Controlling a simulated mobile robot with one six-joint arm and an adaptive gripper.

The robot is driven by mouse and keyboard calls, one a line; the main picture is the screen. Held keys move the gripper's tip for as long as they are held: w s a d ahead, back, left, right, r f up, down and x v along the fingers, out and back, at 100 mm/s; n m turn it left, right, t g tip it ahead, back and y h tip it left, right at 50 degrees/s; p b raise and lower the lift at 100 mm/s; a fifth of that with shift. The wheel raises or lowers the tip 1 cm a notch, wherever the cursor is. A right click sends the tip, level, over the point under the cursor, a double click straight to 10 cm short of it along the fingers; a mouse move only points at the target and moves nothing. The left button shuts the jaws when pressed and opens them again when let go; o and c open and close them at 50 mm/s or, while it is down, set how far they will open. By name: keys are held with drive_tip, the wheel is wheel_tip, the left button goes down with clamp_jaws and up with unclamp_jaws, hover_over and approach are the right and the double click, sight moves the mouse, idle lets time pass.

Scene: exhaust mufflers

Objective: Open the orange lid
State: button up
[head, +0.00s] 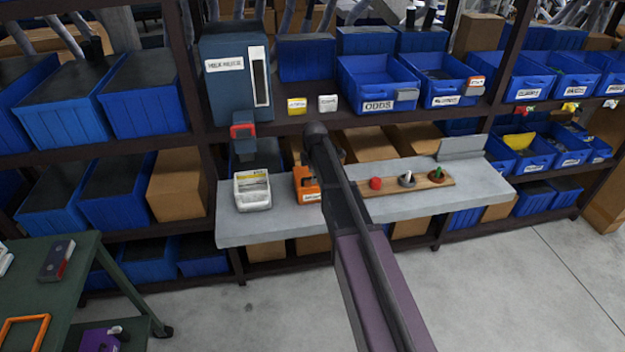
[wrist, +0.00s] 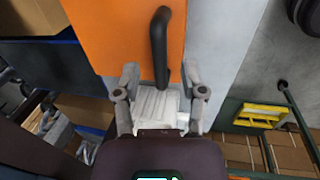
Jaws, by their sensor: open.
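The orange lid (wrist: 115,35) fills the upper middle of the wrist view, with a black bar handle (wrist: 159,45) on it. In the head view the orange box (head: 304,181) stands on the grey shelf, partly hidden by my arm. My gripper (wrist: 160,72) is open. Its two grey fingers lie either side of the handle's lower end, with space on both sides. I cannot tell how far above the handle they are. A ribbed white patch (wrist: 155,105) shows between the fingers.
On the grey shelf (head: 275,228), a white bin (head: 253,190) stands left of the orange box. A wooden board (head: 400,187) with a red knob (head: 376,183) lies to the right. A blue dispenser (head: 232,80) and blue bins (head: 375,85) stand above.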

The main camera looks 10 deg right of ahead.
drive_tip(key=shift+f, duration=0.3)
clamp_jaws()
drive_tip(key=shift+w+d, duration=0.1)
drive_tip(key=shift+d, duration=0.05)
